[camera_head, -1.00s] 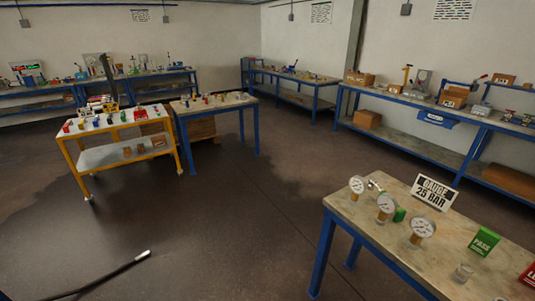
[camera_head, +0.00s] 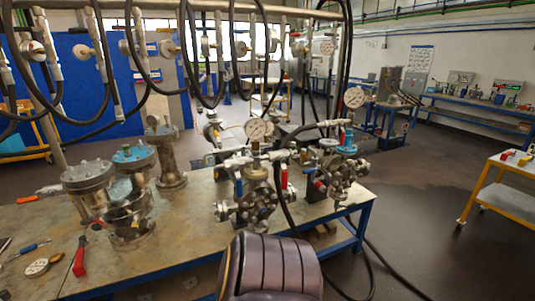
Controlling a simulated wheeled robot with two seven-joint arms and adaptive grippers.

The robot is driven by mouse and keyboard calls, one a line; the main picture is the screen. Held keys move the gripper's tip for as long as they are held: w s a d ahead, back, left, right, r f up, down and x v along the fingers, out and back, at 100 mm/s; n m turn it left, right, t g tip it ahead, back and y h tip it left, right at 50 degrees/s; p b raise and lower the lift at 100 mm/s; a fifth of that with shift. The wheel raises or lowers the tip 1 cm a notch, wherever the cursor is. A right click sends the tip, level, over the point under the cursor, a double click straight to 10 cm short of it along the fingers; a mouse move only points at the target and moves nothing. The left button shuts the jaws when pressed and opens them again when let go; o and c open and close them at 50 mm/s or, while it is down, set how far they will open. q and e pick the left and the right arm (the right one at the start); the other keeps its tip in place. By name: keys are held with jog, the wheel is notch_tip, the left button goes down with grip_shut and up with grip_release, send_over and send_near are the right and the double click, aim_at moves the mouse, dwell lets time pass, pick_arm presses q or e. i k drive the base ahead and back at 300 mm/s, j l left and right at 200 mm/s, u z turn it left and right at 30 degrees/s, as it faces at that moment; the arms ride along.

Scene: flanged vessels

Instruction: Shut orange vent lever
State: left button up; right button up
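Several metal flanged vessels stand upright on a bench; one (camera_head: 130,218) is at the front left and another (camera_head: 167,160) behind it. Two valve assemblies with round gauges stand to the right, a nearer one (camera_head: 255,195) and a farther one (camera_head: 335,172). Small red and blue handles show on them. I cannot tell which small handle is the orange vent lever, or its position. A red-handled tool (camera_head: 80,257) and an orange-handled tool (camera_head: 35,195) lie on the left of the bench. Neither gripper is in view.
Black hoses (camera_head: 190,60) hang from an overhead pipe above the bench (camera_head: 190,240), and hoses run down its right side to the floor. A loose gauge (camera_head: 38,267) lies at the front left. A yellow trolley (camera_head: 500,195) stands at the right edge.

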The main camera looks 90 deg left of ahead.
aim_at(32, 198)
jog(key=u, duration=4.6)
